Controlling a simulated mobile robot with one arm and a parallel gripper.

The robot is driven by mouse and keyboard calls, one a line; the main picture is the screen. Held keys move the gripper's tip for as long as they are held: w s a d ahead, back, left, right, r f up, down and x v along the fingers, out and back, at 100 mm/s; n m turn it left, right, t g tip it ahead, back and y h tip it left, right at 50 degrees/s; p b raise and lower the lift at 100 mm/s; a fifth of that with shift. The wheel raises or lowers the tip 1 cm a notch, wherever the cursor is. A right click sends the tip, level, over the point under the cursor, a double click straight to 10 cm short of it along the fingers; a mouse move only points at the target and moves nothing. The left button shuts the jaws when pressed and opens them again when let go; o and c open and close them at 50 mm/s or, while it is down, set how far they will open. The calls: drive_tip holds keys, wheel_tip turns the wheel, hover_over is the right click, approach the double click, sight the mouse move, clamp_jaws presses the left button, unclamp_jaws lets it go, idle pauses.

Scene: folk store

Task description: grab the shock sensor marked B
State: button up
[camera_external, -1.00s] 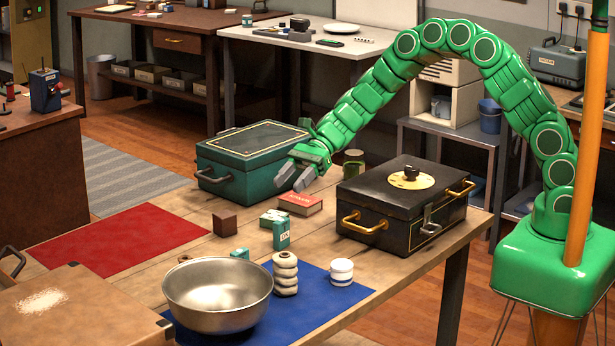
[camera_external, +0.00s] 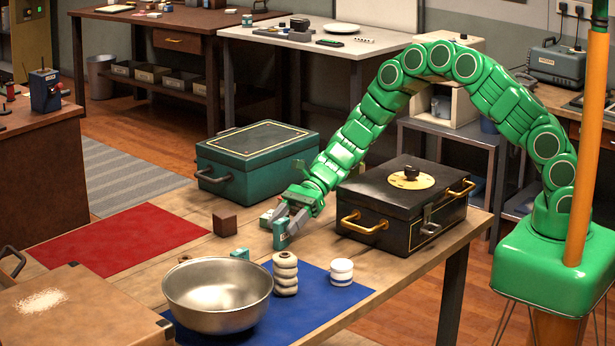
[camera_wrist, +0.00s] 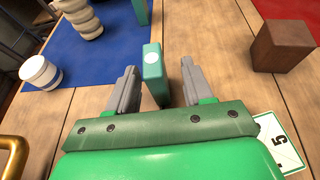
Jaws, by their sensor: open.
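Small teal boxes, likely the sensors, are on the wooden table. One teal box (camera_external: 280,236) stands upright, and in the wrist view this box (camera_wrist: 153,72) shows a white dot on top. My gripper (camera_external: 285,222) reaches down over it. In the wrist view my gripper (camera_wrist: 158,82) is open, with the box between its fingers and gaps on both sides. A second teal box (camera_external: 266,219) lies behind; its white label (camera_wrist: 279,140) shows in the wrist view with a mark like a 5. A third teal piece (camera_external: 240,254) is nearer the bowl. I cannot read a B.
A black box (camera_external: 400,208) with brass handles stands right of my gripper. A brown cube (camera_external: 225,225) is to the left. A steel bowl (camera_external: 218,295), a stacked ceramic piece (camera_external: 286,273) and a white jar (camera_external: 341,272) are in front. A green case (camera_external: 255,160) is behind.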

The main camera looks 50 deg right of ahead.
sight(276, 238)
drive_tip(key=x, duration=0.3)
drive_tip(key=shift+s+f, duration=0.25)
drive_tip(key=shift+f, duration=0.1)
drive_tip(key=shift+a+f, duration=0.25)
drive_tip(key=shift+a, duration=0.25)
drive_tip(key=shift+c, duration=0.5)
clamp_jaws()
